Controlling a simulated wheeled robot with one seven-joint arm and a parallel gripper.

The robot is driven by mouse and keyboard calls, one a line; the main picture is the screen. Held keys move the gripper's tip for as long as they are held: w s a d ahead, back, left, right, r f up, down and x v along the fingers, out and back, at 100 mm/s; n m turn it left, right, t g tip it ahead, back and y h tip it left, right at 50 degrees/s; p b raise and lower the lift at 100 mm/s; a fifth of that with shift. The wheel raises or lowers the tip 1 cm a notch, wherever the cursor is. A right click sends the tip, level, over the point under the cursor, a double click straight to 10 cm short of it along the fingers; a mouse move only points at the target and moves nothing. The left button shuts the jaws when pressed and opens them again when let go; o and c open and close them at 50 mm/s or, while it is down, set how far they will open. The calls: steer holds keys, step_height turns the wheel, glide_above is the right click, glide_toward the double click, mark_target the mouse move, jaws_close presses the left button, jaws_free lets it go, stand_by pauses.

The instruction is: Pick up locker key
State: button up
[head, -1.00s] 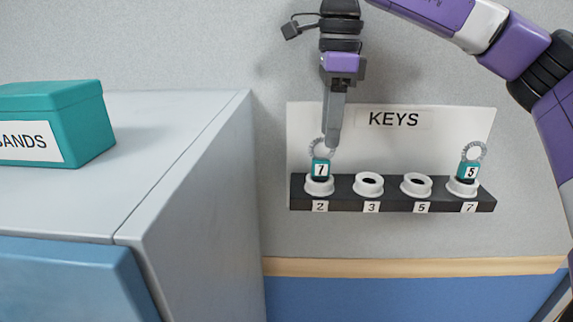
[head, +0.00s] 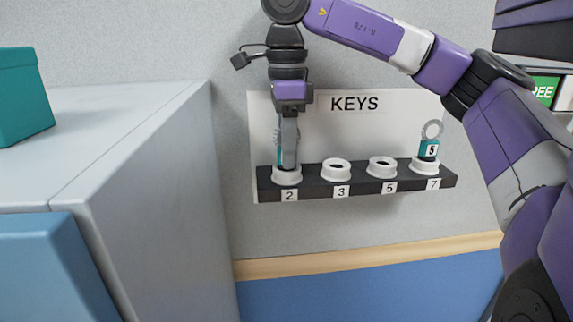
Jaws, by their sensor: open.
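In the head view, a black key rack (head: 312,190) hangs on the wall under a KEYS sign (head: 355,104), with white ring holders labelled 2, 3, 5 and 7. A teal key tag (head: 279,157) stands in holder 2 (head: 287,178), mostly hidden behind my gripper's fingers. Another teal key tag marked 5 (head: 428,150), with a grey ring, stands in holder 7 (head: 424,166). Holders 3 (head: 336,171) and 5 (head: 382,167) are empty. My gripper (head: 288,164) points down at the tag in holder 2, its fingertips just above the holder. It is open; any contact with the tag is hidden.
A grey cabinet (head: 150,160) with a blue front stands close on the left, a teal box (head: 22,98) on its top. A wooden rail (head: 370,254) runs along the wall below the rack. A green sign (head: 545,90) shows at the right edge.

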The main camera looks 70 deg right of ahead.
steer(key=shift+f, duration=0.2)
jaws_close()
step_height(320, 180, up, 20)
steer(key=p, duration=1.4)
